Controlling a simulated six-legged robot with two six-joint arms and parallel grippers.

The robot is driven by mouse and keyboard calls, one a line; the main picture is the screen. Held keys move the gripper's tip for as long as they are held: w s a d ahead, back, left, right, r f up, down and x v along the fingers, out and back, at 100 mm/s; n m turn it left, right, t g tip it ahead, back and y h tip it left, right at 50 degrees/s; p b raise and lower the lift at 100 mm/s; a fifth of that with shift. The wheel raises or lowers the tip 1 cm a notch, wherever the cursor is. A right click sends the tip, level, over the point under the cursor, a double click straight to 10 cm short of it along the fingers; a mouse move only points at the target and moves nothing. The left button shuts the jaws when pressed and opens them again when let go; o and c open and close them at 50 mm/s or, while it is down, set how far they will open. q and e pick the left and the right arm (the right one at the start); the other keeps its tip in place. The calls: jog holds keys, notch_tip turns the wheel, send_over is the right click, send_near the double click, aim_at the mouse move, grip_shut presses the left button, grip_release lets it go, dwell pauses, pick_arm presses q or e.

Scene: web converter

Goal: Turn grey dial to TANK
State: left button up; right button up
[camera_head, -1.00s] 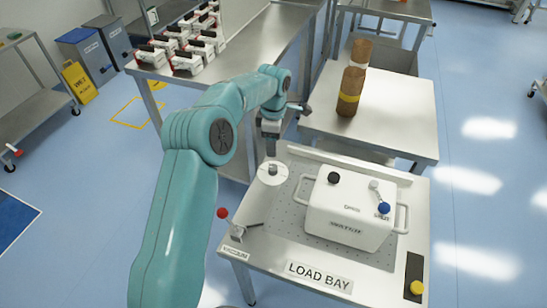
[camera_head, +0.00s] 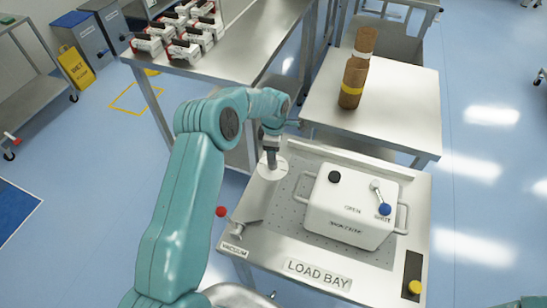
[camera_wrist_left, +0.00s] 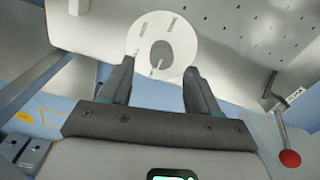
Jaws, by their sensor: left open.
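The grey dial (camera_wrist_left: 161,54) sits at the centre of a round white plate (camera_wrist_left: 180,28) with small dark labels on it. The labels are too blurred to read, so I cannot tell where the dial points. In the head view the plate (camera_head: 277,172) is at the back left of the load bay table, and my gripper hides most of the dial. My left gripper (camera_head: 270,158) points down over the dial. In the left wrist view its two fingers (camera_wrist_left: 158,85) are apart, with the dial seen beyond the gap between them. My right gripper is not in view.
A red-knobbed lever (camera_head: 221,211) marked VACUUM stands at the table's left edge. A white box (camera_head: 350,212) with handles, a black knob and a blue-tipped lever stands right of the plate. A yellow button (camera_head: 415,287) is at the front right. Brown cylinders (camera_head: 352,84) stand behind.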

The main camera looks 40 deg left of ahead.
pick_arm(q)
jog(key=f, duration=0.4)
jog(key=shift+s+a+f+p, duration=0.1)
jog(key=shift+s+f+p, duration=0.2)
jog(key=shift+p, duration=0.1)
jog(key=shift+w+f, duration=0.25)
jog(key=shift+f, duration=0.1)
jog(key=shift+s+r, duration=0.25)
jog(key=shift+s, duration=0.05)
jog(key=shift+w+f, duration=0.1)
jog(key=c, duration=1)
